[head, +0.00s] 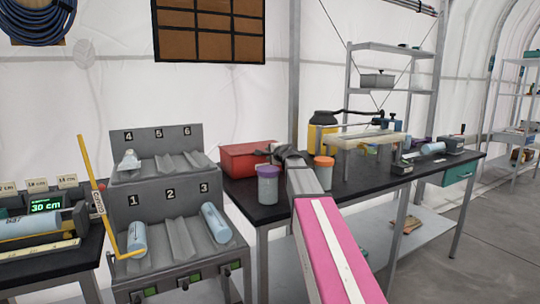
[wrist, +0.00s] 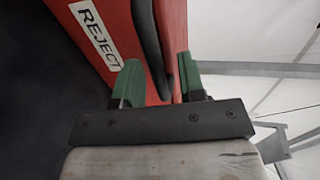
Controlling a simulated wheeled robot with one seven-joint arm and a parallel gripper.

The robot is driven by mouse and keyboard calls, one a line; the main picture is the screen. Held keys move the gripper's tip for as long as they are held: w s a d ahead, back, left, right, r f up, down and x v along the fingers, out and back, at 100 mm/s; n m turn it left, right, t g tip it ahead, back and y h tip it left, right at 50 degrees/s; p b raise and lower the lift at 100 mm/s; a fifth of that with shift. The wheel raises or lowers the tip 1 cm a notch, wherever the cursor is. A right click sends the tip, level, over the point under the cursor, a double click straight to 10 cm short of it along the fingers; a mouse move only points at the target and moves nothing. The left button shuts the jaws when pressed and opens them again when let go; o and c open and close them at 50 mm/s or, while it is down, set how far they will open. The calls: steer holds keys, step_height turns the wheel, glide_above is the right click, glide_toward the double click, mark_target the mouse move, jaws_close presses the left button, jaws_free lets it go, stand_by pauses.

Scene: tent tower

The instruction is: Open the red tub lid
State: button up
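The red tub (head: 246,160) stands on the black bench in the head view, and its lid looks closed. In the wrist view, the red tub (wrist: 112,22) fills the upper middle, with a white REJECT label on its face. A dark strip (wrist: 150,45), perhaps the lid's edge or handle, runs down it. My gripper (wrist: 158,82) has its green fingers apart, one on each side of the dark strip; I cannot tell whether they touch it. In the head view, my gripper (head: 288,154) is at the tub's right side, partly hidden by my arm.
A purple-lidded jar (head: 267,184) stands in front of the tub, close to my arm. An orange-lidded jar (head: 324,172) stands right of it. A grey numbered rack (head: 165,205) is at left. A yellow container (head: 322,137) and clamp fixture stand farther right.

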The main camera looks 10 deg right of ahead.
jaws_close()
steer(key=shift+r, duration=0.1)
